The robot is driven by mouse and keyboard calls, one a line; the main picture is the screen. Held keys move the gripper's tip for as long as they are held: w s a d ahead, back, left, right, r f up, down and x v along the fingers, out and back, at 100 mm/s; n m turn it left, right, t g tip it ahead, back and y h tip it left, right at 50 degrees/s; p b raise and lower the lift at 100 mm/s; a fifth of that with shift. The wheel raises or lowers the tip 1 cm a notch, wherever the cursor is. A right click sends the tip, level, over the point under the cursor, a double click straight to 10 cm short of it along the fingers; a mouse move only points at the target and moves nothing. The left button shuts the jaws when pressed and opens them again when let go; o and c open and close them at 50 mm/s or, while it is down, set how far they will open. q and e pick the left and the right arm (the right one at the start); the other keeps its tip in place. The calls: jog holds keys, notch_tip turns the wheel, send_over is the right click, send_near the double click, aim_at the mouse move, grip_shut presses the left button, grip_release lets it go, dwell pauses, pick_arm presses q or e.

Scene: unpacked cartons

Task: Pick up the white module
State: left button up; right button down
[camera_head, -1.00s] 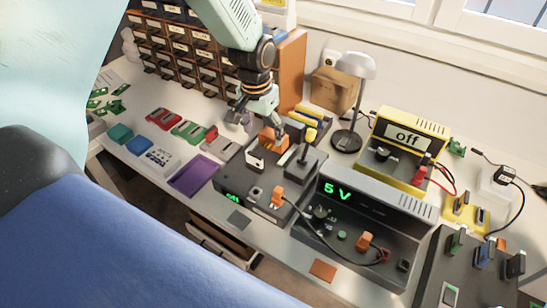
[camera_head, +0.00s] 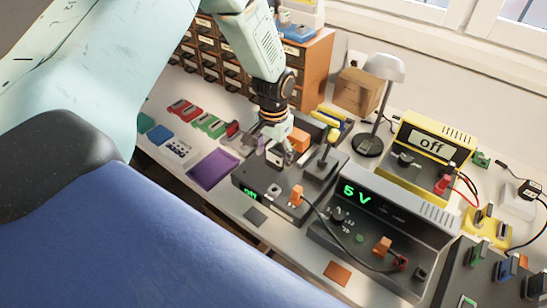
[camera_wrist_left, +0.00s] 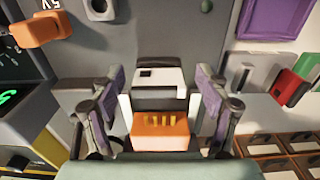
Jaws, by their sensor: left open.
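The white module (camera_head: 274,156) stands on the dark grey station with the green display (camera_head: 246,181). In the left wrist view the white module (camera_wrist_left: 159,82), with a black slot and a dark band, lies between my left fingers. My left gripper (camera_head: 270,143) is open, with purple-padded fingers to either side of the module; contact cannot be told. In the left wrist view my left gripper (camera_wrist_left: 160,84) also shows open. An orange block (camera_wrist_left: 160,132) with yellow contacts sits behind the module, nearer the wrist. My right gripper is not in view.
An orange connector with a cable (camera_head: 296,194) stands on the station's front. A black upright post (camera_head: 324,152) is close to the right of my gripper. A purple tray (camera_head: 213,169) and small colored modules lie left. The 5 V supply (camera_head: 378,222) stands right.

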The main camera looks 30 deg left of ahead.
aim_at(274, 151)
pick_arm(q)
jog(key=shift+w+d, duration=0.1)
jog(key=shift+d, duration=0.1)
jog(key=shift+a, duration=0.2)
jog(key=c, duration=1.1)
jog(key=shift+d+r, duration=0.1)
jog(key=shift+r, duration=0.05)
jog(key=shift+w+r, duration=0.15)
jog(key=shift+r, duration=0.2)
jog(key=r, duration=0.4)
jog(key=r+p, duration=0.1)
jog(key=r, duration=0.3)
jog(key=shift+s+r, duration=0.2)
jog(key=shift+r, duration=0.05)
jog(key=shift+w+r, duration=0.1)
jog(key=shift+r, duration=0.15)
